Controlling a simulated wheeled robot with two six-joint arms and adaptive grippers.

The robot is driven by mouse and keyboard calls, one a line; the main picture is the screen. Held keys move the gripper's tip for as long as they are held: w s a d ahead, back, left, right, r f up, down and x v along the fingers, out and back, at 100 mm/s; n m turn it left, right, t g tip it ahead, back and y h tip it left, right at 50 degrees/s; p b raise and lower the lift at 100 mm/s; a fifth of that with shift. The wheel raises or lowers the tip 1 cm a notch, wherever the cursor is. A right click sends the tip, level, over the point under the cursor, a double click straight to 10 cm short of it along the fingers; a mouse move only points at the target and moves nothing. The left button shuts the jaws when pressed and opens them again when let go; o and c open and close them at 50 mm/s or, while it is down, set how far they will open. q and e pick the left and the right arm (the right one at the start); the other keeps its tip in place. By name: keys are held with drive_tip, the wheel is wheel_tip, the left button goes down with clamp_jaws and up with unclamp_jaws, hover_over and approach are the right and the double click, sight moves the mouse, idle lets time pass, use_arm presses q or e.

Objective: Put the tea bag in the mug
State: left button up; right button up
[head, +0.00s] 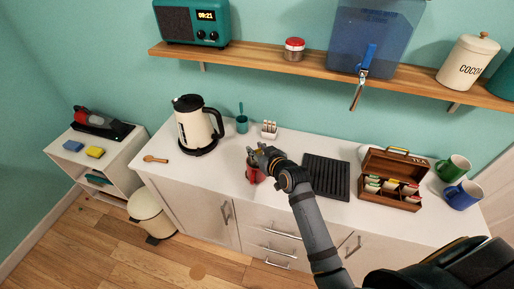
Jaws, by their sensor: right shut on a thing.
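A red mug (254,175) stands near the front edge of the white counter, partly covered by my right gripper (252,155). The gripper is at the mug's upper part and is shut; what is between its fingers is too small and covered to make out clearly. An open wooden tea box (405,200) with several coloured tea bags (386,186) stands at the right. My left gripper is not in view.
A cream kettle (195,128), a teal cup (242,125) and a small white rack (269,129) stand behind the mug. A black drying mat (327,178) lies right of my gripper. Green (453,167) and blue (462,195) mugs stand far right. The counter's left front is mostly clear.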

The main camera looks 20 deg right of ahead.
drive_tip(key=shift+f+b, duration=0.95)
drive_tip(key=shift+f, duration=1)
drive_tip(key=o, duration=0.7)
drive_tip(key=shift+o, duration=0.2)
drive_tip(key=v, duration=1.2)
drive_tip(key=shift+r, duration=0.1)
